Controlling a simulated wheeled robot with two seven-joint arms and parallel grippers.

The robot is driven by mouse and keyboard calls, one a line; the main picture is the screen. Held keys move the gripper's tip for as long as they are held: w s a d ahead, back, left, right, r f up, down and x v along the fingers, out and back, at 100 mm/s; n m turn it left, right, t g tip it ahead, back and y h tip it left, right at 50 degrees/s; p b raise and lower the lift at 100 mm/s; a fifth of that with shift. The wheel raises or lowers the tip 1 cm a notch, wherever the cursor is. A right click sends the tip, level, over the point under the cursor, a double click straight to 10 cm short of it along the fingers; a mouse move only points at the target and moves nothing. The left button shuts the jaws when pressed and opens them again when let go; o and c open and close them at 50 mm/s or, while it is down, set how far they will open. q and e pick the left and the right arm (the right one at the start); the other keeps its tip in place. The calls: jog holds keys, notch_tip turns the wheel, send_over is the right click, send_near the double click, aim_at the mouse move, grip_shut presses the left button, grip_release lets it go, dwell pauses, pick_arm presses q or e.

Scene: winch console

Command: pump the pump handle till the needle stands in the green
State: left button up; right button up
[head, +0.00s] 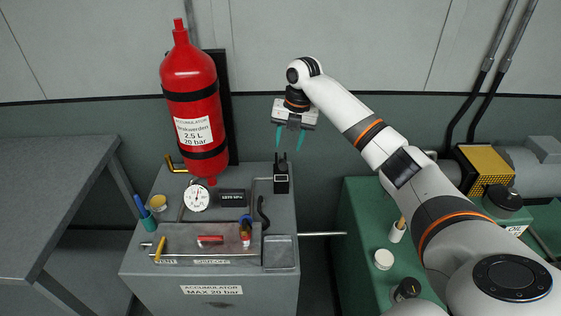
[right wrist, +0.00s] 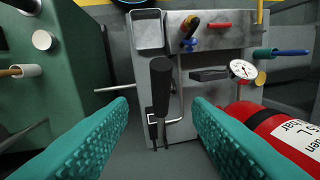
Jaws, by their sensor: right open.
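The pump handle (head: 281,166) is a black grip standing up at the back right of the grey console. In the right wrist view the black grip (right wrist: 161,84) shows large, between and beyond the fingers. My right gripper (head: 290,139) is open and empty above the handle, its teal fingers pointing down; they also frame the right wrist view (right wrist: 160,125). No contact with the handle shows. The round white gauge (head: 196,197) sits left of the pump, and shows in the right wrist view (right wrist: 243,70). Its needle and coloured zones are too small to read. My left gripper is out of view.
A red accumulator bottle (head: 189,90) hangs behind the console (head: 150,270), left of the gripper. A green cabinet (head: 358,225) stands right, a grey table (head: 50,180) left.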

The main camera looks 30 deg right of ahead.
aim_at(284, 161)
jog(key=f, duration=0.3)
jog(key=f+p, duration=0.1)
jog(key=f, duration=0.1)
jog(key=shift+w+a+f, duration=0.3)
jog(key=shift+a, duration=0.1)
jog(key=f, duration=0.3)
jog(key=shift+w+a+f, duration=0.2)
jog(key=shift+w+f, duration=0.05)
jog(key=shift+f, duration=0.25)
jog(key=shift+c, duration=0.4)
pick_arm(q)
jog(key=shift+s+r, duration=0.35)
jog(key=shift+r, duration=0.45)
pick_arm(e)
grip_shut()
